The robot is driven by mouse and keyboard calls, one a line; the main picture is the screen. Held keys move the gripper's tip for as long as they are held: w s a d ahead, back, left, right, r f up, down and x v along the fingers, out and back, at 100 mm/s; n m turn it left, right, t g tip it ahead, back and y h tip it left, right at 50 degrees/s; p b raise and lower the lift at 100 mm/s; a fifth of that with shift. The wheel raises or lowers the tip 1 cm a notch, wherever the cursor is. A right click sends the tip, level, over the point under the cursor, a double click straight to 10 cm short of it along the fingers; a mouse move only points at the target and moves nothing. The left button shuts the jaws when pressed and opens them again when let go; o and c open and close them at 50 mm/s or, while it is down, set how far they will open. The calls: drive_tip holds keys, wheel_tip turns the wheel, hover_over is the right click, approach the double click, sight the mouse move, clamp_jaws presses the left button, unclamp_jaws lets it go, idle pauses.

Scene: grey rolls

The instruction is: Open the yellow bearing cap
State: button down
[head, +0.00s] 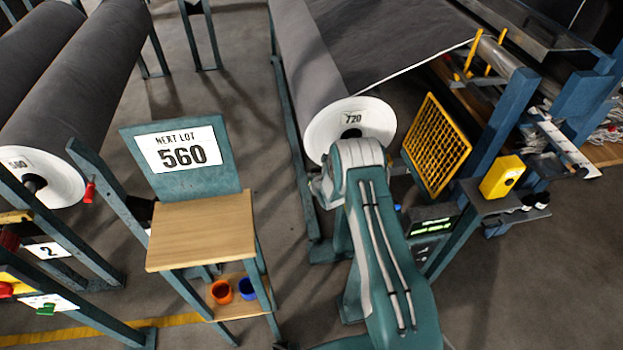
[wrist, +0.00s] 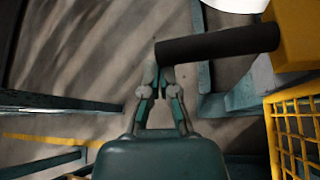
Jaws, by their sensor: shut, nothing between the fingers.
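In the wrist view, a yellow block (wrist: 296,32), which looks like the bearing cap, is at the upper right. A dark round bar (wrist: 215,44) reaches left from it, like a handle. My gripper (wrist: 163,78) is shut and empty, with its fingertips just below the bar's left end. I cannot tell whether they touch it. In the head view, my arm (head: 385,260) reaches up to the white end of the roll marked 720 (head: 352,118). The arm hides the cap and most of my gripper there.
A yellow mesh guard (head: 436,145) stands right of my arm; it also shows in the wrist view (wrist: 296,130). A yellow box (head: 502,177) sits on a shelf further right. A wooden-topped stand (head: 202,230) with the 560 sign is left. Open floor lies between.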

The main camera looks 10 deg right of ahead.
drive_tip(key=shift+w+r+m+y, duration=0.15)
drive_tip(key=shift+r+m+y, duration=0.25)
drive_tip(key=shift+r, duration=0.65)
drive_tip(key=d+r+m+t+y, duration=0.1)
drive_tip(key=d+r+m+y, duration=0.1)
drive_tip(key=d+r, duration=0.6)
drive_tip(key=d+r+m+t+y, duration=0.1)
drive_tip(key=d+r+m+y, duration=0.2)
drive_tip(key=d+r, duration=0.6)
drive_tip(key=shift+d+r+m, duration=0.25)
drive_tip(key=shift+r+m, duration=0.55)
drive_tip(key=shift+r, duration=3.15)
